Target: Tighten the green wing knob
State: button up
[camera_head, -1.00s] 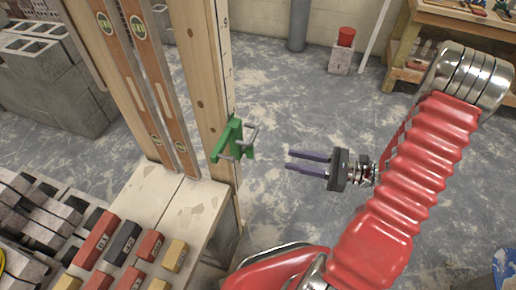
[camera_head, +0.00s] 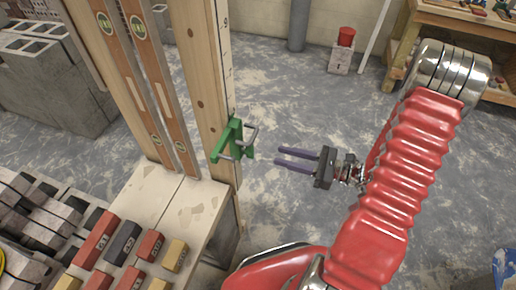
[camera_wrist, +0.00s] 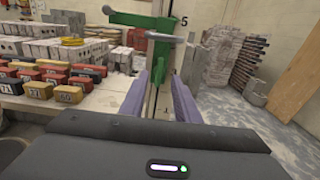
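A green clamp (camera_head: 228,141) is fixed on the upright wooden post (camera_head: 208,84), with a green wing knob (camera_head: 249,151) on its right side beside a grey metal bar. My gripper (camera_head: 277,156) is open and empty, to the right of the knob, its two purple fingers pointing left at it with a gap between. In the wrist view the green clamp (camera_wrist: 140,20) is at the top, and a green part is ahead between my purple fingers (camera_wrist: 160,88). A grey bar crosses above the fingers. The knob's exact shape is too small to tell.
Two spirit levels (camera_head: 153,80) lean beside the post. Below, a pale board (camera_head: 195,212) and several coloured bricks (camera_head: 123,241) lie on the left. Grey blocks (camera_head: 50,85) stand behind. The floor right of the post is clear around my gripper.

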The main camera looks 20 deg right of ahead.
aim_at(253, 149)
jog(key=x, duration=0.9)
jog(key=shift+w+a, duration=0.2)
jog(key=shift+a, duration=0.05)
jog(key=shift+c, duration=0.2)
grip_shut()
